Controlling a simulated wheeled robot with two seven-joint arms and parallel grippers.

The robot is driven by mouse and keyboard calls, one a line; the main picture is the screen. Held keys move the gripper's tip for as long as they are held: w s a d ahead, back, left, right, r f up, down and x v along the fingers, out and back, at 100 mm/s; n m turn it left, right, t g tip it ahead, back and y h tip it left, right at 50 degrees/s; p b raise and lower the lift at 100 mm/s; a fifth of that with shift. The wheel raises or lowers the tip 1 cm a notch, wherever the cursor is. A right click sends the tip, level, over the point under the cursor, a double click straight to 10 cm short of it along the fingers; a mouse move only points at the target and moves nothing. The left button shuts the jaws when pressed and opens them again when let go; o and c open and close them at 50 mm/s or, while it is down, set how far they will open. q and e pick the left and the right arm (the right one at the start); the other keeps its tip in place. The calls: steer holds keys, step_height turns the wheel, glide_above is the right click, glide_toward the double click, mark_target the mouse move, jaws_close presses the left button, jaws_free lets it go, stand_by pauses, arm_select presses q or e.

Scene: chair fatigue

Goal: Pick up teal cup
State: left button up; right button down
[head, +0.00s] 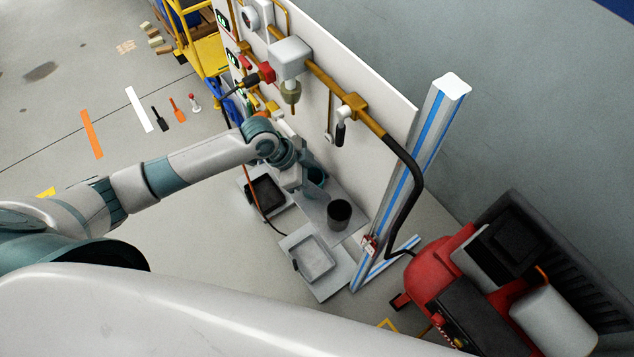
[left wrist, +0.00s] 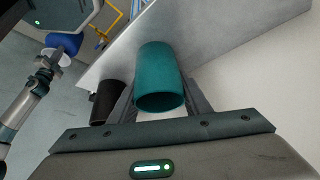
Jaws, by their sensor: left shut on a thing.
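The teal cup (head: 317,185) is at the end of my left arm in the head view, partly hidden by the hand. In the left wrist view the teal cup (left wrist: 160,72) sits between the two fingers with its open rim facing the camera. My left gripper (head: 308,180) is shut on the cup's sides. I cannot tell whether the cup's base touches the grey surface (head: 318,206) near it. My right gripper is not in view.
A dark cup (head: 339,217) stands close to the right of the teal cup; it also shows in the left wrist view (left wrist: 104,103). A white panel (head: 375,110) with pipes rises just behind. Grey trays (head: 325,283) lie in front. A red machine (head: 440,270) stands at right.

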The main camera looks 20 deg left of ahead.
arm_select(q)
steer(key=shift+a+r+b, duration=0.1)
steer(key=shift+b, duration=0.7)
steer(key=s+a+b, duration=0.2)
steer(key=a+b, duration=0.1)
steer(key=a, duration=0.5)
steer(key=s+a+b, duration=0.3)
steer(key=a+b, duration=0.1)
steer(key=a, duration=0.4)
steer(key=shift+s+a+r, duration=0.2)
steer(key=shift+s+a, duration=0.15)
steer(key=shift+a, duration=0.05)
